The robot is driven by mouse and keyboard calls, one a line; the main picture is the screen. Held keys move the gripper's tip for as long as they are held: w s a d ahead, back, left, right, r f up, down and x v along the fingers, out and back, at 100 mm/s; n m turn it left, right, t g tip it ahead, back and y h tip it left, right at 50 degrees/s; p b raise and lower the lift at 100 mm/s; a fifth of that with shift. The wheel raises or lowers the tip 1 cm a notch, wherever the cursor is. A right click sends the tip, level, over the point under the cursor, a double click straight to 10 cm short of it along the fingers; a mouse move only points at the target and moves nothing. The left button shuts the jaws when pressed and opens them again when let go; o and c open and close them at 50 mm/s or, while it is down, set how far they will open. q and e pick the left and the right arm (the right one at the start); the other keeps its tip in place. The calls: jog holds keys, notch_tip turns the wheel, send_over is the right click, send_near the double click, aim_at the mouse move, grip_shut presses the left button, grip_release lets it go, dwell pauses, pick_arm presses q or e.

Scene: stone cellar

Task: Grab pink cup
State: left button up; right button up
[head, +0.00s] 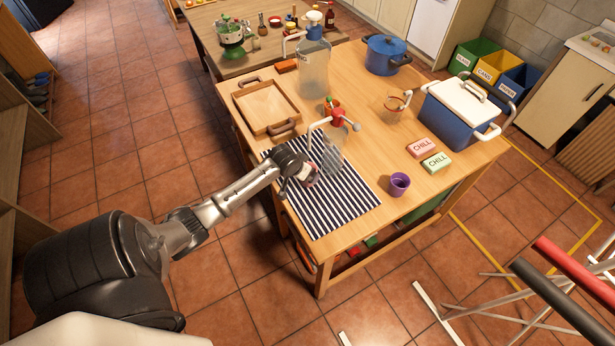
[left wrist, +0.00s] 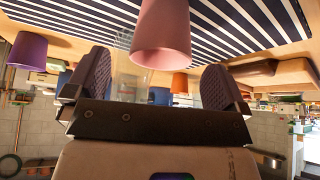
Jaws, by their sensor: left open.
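The pink cup (left wrist: 161,35) shows large in the left wrist view, on the navy-and-white striped mat (left wrist: 232,22). That view appears upside down, with the cup's rim toward the bottom of the picture. My left gripper (left wrist: 158,75) is open, one finger to each side of the cup's line, with gaps on both sides. In the head view my left gripper (head: 303,172) is low over the mat (head: 335,208), and the cup is mostly hidden by it. My right gripper is not in view.
A clear glass vessel (head: 332,158) stands just beyond my left gripper. A purple cup (head: 399,186) stands right of the mat. A wooden tray (head: 266,108), pitcher (head: 314,72), blue cooler (head: 455,118) and CHILL blocks (head: 436,163) occupy the table. The mat's front part is clear.

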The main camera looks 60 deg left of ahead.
pick_arm(q)
jog(key=shift+b+x, duration=0.55)
jog(key=shift+x, duration=2.3)
jog(key=shift+a, duration=0.2)
jog(key=shift+r, duration=0.1)
jog(key=c, duration=1)
jog(key=shift+c, duration=0.2)
